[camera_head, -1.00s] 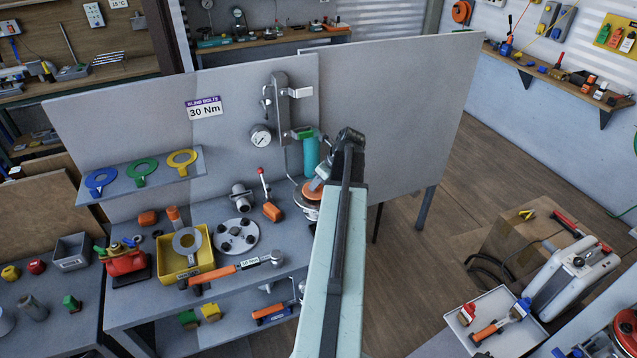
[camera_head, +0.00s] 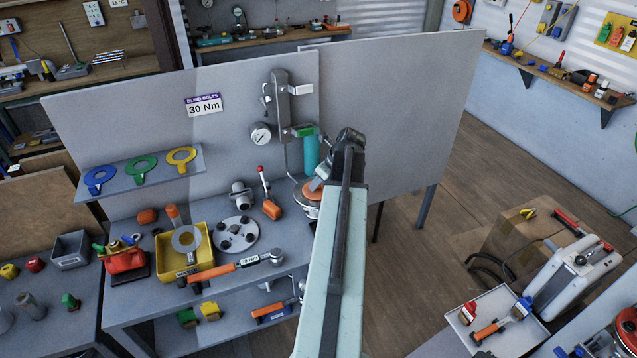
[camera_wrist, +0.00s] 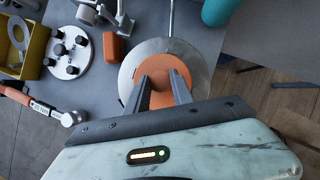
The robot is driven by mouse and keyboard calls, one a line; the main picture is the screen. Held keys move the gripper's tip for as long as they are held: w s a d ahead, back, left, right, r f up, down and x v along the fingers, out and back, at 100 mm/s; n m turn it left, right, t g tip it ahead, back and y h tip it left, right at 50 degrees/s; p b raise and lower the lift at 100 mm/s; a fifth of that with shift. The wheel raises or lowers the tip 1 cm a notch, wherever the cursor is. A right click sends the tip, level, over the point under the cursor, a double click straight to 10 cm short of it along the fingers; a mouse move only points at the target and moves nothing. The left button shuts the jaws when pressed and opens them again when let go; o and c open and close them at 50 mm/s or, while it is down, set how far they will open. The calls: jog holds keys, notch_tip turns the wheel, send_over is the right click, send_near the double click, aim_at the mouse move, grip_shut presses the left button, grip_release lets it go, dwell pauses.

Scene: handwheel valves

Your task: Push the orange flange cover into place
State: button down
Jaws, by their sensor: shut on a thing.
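The orange flange cover (camera_wrist: 185,69) is a round orange disc over a wide grey metal flange (camera_wrist: 207,50) in the wrist view. Whether it sits fully flush on the flange cannot be told. In the head view the cover (camera_head: 312,193) shows only in part beside my arm. My gripper (camera_wrist: 161,88) reaches down over the cover, its two dark fingers spread to either side of a raised middle part of it. It is shut on the cover. The exact contact at the fingertips is hidden.
A teal cylinder (camera_head: 311,153) stands just behind the flange. A red-tipped lever (camera_head: 264,182), an orange block (camera_head: 272,210), a round plate with black knobs (camera_head: 236,235), a yellow bin (camera_head: 197,264) and an orange-handled wrench (camera_head: 222,271) lie to the left. A panel rises behind.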

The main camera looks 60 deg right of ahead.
dwell(0.3)
jog(key=c, duration=1)
grip_release()
jog(key=shift+c, duration=0.2)
jog(key=shift+p+v, duration=2.2)
jog(key=shift+v, duration=0.3)
jog(key=p+v, duration=0.6)
jog(key=v, duration=0.1)
jog(key=shift+r+p, duration=0.35)
jog(key=shift+p, duration=0.05)
